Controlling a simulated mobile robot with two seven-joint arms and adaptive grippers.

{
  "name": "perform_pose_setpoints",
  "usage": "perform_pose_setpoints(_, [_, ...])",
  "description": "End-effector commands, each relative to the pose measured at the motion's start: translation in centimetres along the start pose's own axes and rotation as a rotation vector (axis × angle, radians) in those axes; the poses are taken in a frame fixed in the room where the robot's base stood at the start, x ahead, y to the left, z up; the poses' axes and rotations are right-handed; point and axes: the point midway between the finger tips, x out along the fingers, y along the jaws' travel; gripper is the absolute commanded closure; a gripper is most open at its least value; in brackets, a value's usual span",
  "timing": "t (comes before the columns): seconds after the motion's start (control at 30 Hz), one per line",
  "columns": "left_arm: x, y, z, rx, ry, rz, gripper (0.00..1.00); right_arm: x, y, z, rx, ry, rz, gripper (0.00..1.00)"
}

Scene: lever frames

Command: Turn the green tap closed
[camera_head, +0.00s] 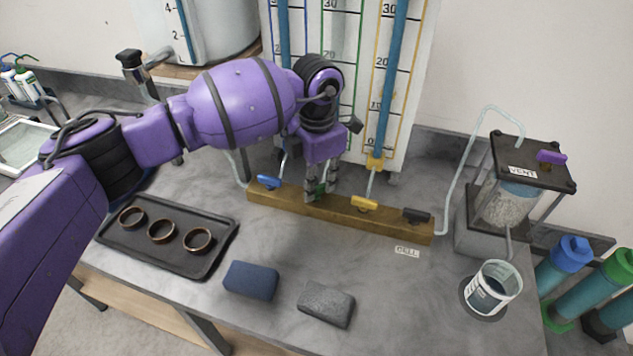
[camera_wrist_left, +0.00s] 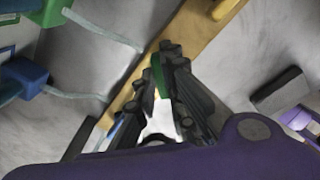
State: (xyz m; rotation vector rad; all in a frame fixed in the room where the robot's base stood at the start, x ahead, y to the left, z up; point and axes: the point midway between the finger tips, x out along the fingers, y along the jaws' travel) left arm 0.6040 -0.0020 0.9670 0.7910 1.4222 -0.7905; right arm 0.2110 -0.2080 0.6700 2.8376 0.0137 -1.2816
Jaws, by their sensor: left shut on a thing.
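The green tap (camera_head: 321,188) sits on the brass manifold bar (camera_head: 290,203), between the blue tap (camera_head: 269,181) and the yellow tap (camera_head: 365,203). My left gripper (camera_head: 318,190) reaches down from above and is shut on the green tap, hiding most of it. In the left wrist view the green tap (camera_wrist_left: 159,75) shows between the fingertips of my left gripper (camera_wrist_left: 168,72), over the bar (camera_wrist_left: 190,35). The handle's exact angle is hard to tell. A black tap (camera_head: 416,215) is at the bar's right end. My right gripper is not in view.
Graduated tubes on a white board (camera_head: 418,60) stand behind the bar. A tray (camera_head: 205,262) with rings lies left. A blue block (camera_head: 251,280) and a grey block (camera_head: 327,304) lie in front. A cup (camera_head: 492,288) and a vented cell (camera_head: 503,205) stand right.

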Motion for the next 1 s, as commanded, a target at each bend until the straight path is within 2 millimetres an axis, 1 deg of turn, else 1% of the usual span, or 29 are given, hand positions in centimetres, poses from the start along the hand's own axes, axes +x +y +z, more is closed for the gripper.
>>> perform_pose_setpoints(0.6, [0.2,-0.2,0.0,0.574,-0.001,-0.001,1.00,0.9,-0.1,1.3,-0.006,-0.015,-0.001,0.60])
perform_pose_setpoints(0.8, [0.1,-0.2,-0.1,0.719,-0.001,0.001,1.00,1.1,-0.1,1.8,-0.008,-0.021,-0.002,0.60])
perform_pose_setpoints(1.0, [0.1,-0.3,-0.1,0.819,-0.001,-0.001,1.00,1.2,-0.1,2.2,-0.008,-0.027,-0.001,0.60])
